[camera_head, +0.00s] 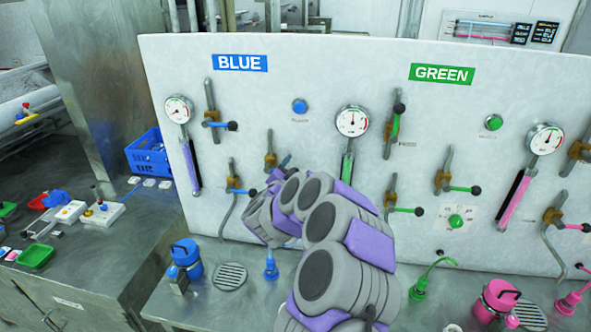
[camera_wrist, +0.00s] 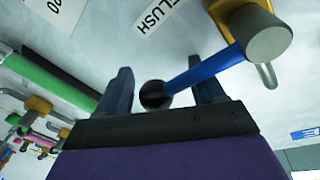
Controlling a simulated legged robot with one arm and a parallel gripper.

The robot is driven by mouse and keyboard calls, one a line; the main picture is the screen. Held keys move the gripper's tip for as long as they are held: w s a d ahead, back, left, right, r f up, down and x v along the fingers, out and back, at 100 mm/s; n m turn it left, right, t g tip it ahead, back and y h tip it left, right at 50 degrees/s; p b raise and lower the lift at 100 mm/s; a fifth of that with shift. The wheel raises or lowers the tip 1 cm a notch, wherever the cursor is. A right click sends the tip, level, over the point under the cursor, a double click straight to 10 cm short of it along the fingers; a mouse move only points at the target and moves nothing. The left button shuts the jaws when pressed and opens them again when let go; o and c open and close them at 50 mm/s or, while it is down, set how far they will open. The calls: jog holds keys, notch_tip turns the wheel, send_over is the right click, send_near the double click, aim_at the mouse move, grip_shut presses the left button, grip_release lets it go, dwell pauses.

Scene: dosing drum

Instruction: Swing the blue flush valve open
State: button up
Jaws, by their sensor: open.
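The blue flush valve shows close up in the wrist view, with a blue lever (camera_wrist: 217,66) running from a yellow-brown body to a black ball knob (camera_wrist: 155,94). A label reading FLUSH is beside it. My gripper (camera_wrist: 163,88) is open, and the knob appears between its two dark fingers. I cannot tell whether either finger touches it. My arm hides most of that lever and my gripper's fingers there.
The white panel carries other blue levers (camera_head: 220,124), a left gauge (camera_head: 178,109) and green-handled valves (camera_head: 397,122). On the steel bench stand a blue canister (camera_head: 185,262) and a round grate (camera_head: 229,277). A blue crate (camera_head: 148,154) is left of the panel.

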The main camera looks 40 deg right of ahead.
jog(key=shift+w+d, duration=0.1)
jog(key=shift+d, duration=0.1)
